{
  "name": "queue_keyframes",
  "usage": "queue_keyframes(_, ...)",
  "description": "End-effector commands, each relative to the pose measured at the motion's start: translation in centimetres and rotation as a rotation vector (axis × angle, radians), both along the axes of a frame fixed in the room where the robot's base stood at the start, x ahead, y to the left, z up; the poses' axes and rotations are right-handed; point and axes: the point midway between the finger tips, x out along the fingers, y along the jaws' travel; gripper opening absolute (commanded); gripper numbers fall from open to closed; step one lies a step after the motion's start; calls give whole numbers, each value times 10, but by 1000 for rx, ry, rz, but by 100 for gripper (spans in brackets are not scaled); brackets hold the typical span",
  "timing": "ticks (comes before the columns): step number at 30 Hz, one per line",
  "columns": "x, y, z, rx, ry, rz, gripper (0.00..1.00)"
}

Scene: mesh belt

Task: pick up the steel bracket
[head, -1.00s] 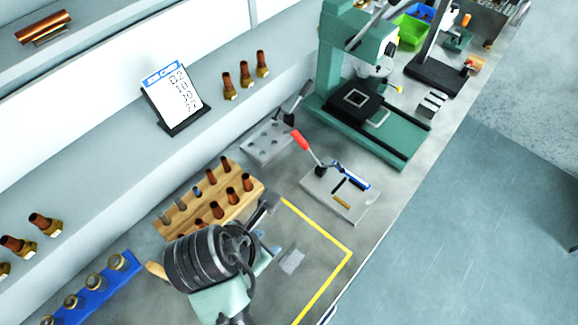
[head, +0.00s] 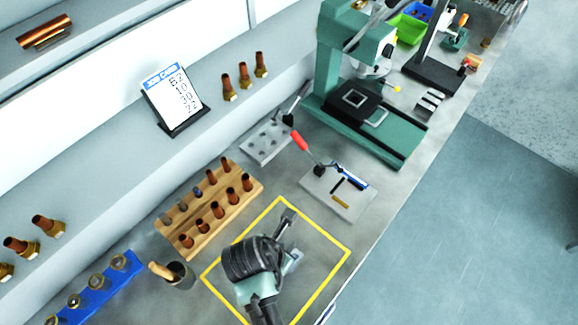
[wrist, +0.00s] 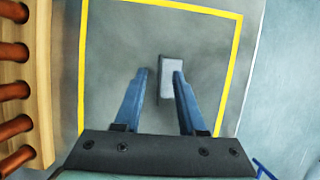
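The steel bracket (wrist: 168,66) is a small light-grey rectangular piece lying on the grey bench inside a yellow outlined square. In the head view the bracket (head: 295,256) shows only partly beside my wrist. My gripper (wrist: 160,73) is open, with its two blue fingers pointing down at the bench. In the wrist view the bracket is off-centre between the fingers, towards the right one, whose tip overlaps its right edge. I cannot tell whether that finger touches it. In the head view my arm hides the fingers.
A wooden rack (head: 182,247) with copper pieces stands left of the square. A cup with a wooden-handled tool (head: 180,277) is near its left corner. A toggle-clamp plate (head: 348,202) is beyond it. The bench inside the yellow line (head: 321,227) is otherwise clear.

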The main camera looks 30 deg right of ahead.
Motion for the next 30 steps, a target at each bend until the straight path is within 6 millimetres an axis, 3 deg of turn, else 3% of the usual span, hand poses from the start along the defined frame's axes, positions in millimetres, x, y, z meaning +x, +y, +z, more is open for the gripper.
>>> queue_keyframes(10,2,-4,-9,0,-2,0,40)
queue_keyframes(17,2,-4,-9,0,-2,0,0)
queue_keyframes(30,2,-4,-9,0,-2,0,0)
